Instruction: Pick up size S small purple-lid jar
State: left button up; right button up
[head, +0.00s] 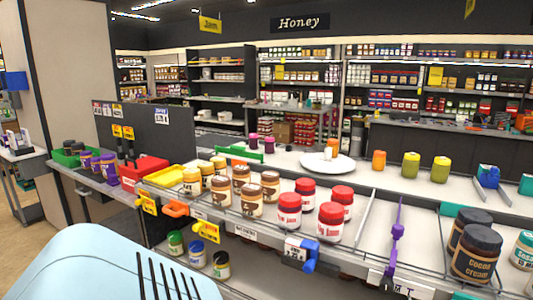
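Several small jars with purple on them (107,165) stand close together on the left part of the shelf counter, between a green bin and a red bin. Two more small purple-magenta jars (268,144) stand further back near the middle, behind a green divider. I cannot read any size marking, and which of these is the size S jar cannot be told. Neither of my grippers is in view, and no jar in view is being held.
Brown-label jars (241,180), red-lid jars (331,221) and large dark cocoa jars (475,252) stand along the near counter. A white plate (327,163) lies behind. A red bin (143,171) borders the left jars. A pale blue rounded shape (90,262) fills the lower left.

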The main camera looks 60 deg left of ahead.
aim_at(95, 161)
jog(key=u, duration=3.2)
jog(key=i+j+u, duration=0.1)
jog(key=i+u, duration=0.2)
jog(key=i, duration=0.5)
jog(key=i+u, duration=0.1)
jog(key=i, duration=1.35)
jog(key=i+z, duration=0.15)
jog(key=i, duration=0.25)
jog(key=i+j+z, duration=0.2)
jog(key=i, duration=0.25)
jog(key=i+j+z, duration=0.15)
jog(key=i, duration=0.25)
jog(key=i+j+z, duration=0.2)
jog(key=i+z, duration=0.2)
jog(key=i+j+z, duration=0.35)
jog(key=i, duration=0.05)
